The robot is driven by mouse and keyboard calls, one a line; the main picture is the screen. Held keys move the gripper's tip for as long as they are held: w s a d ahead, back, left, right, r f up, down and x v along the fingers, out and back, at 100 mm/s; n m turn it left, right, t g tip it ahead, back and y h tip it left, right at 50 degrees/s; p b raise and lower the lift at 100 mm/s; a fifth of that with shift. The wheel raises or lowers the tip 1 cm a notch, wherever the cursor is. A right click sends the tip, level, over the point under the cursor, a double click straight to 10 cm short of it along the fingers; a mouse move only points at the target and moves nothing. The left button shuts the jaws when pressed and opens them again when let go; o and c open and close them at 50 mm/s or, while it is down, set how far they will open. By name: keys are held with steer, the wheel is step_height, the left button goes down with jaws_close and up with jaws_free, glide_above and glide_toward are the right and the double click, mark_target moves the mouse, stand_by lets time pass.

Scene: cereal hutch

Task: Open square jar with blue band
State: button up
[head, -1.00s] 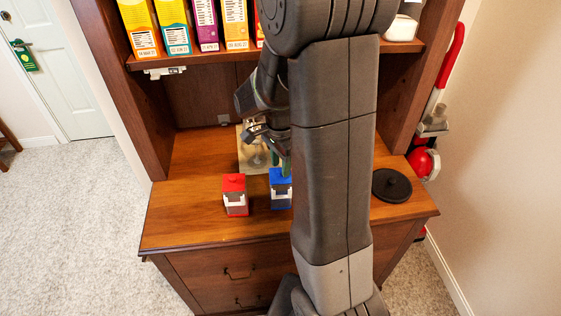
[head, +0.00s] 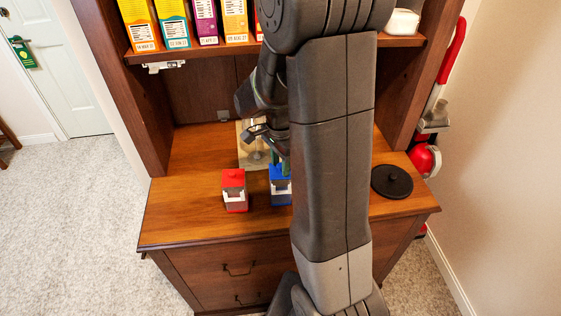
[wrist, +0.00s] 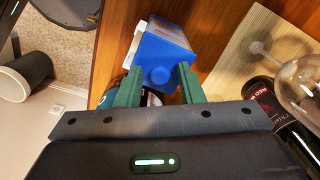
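The square jar with the blue band (head: 281,186) stands on the wooden counter, with a blue lid and a white clasp on its front. In the wrist view its blue lid and round knob (wrist: 158,76) face the camera. My gripper (wrist: 157,88) is open, its two green fingers apart on either side of the knob; I cannot tell whether they touch it. In the head view the fingers (head: 281,164) are just above or at the jar's lid, and my arm hides part of the jar's right side.
A similar red-banded jar (head: 234,191) stands just left of the blue one. A board (head: 246,154) with a wine glass (wrist: 303,85) and a dark bottle (wrist: 262,97) lies behind. A black disc (head: 391,182) is at right. Cereal boxes (head: 174,22) fill the shelf above.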

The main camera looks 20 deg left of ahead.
mark_target(280, 165)
jaws_close()
steer(key=shift+r, duration=0.1)
steer(key=shift+r+p, duration=2)
steer(key=shift+r, duration=0.4)
